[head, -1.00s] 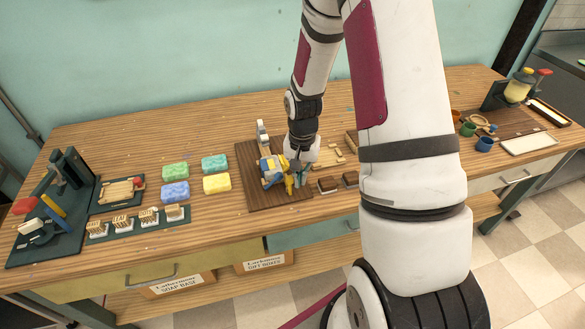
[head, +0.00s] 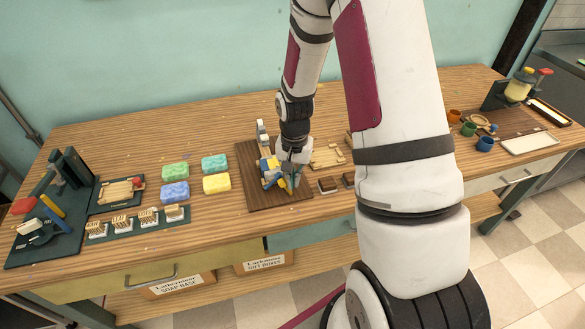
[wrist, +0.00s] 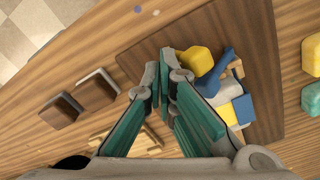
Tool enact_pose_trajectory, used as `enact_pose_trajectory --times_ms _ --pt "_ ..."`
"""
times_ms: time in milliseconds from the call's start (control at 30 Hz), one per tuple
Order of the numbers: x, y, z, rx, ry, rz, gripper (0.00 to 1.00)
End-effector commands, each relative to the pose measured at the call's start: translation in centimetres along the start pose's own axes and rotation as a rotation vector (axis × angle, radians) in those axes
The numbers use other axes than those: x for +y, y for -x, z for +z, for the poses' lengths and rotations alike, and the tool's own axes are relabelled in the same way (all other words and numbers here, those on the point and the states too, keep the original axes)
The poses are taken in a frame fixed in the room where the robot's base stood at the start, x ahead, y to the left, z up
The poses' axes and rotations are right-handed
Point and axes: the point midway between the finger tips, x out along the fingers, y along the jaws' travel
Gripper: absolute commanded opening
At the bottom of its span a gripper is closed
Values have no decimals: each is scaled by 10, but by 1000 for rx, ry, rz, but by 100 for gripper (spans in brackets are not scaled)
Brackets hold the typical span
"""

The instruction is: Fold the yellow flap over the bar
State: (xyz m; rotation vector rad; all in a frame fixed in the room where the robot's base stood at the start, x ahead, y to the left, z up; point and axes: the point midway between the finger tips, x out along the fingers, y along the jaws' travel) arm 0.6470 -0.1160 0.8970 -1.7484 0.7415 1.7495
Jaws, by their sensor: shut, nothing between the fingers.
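A small bundle of a pale block with yellow and blue flaps sits on a dark brown board (head: 262,199). In the wrist view a yellow flap (wrist: 195,60) is just right of my fingertips, beside a raised blue flap (wrist: 208,75). Another yellow flap (wrist: 226,114) and a blue flap (wrist: 243,109) lie against the pale bar (wrist: 224,95). My gripper (head: 292,183) is shut and empty, its teal fingers together low at the bundle's right side. It also shows in the wrist view (wrist: 166,58). I cannot tell whether the fingertips touch the yellow flap. The gripper partly hides the bundle in the head view.
Two brown blocks (head: 328,185) lie right of the board, with a wooden tray (head: 327,157) behind. Green, blue and yellow soaps (head: 217,184) lie left. A grey-white upright piece (head: 262,133) stands behind the bundle. Bare tabletop lies between the soaps and the board.

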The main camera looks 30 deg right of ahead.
Motion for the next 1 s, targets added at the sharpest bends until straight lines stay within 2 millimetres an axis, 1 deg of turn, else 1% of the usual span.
enact_pose_trajectory --times_ms 233,333,1000 --pt "-2 0 1 0 -1 0 0" --pt "-2 3 1 1 -1 0 0" --pt "3 51 -1 1 -1 0 0"
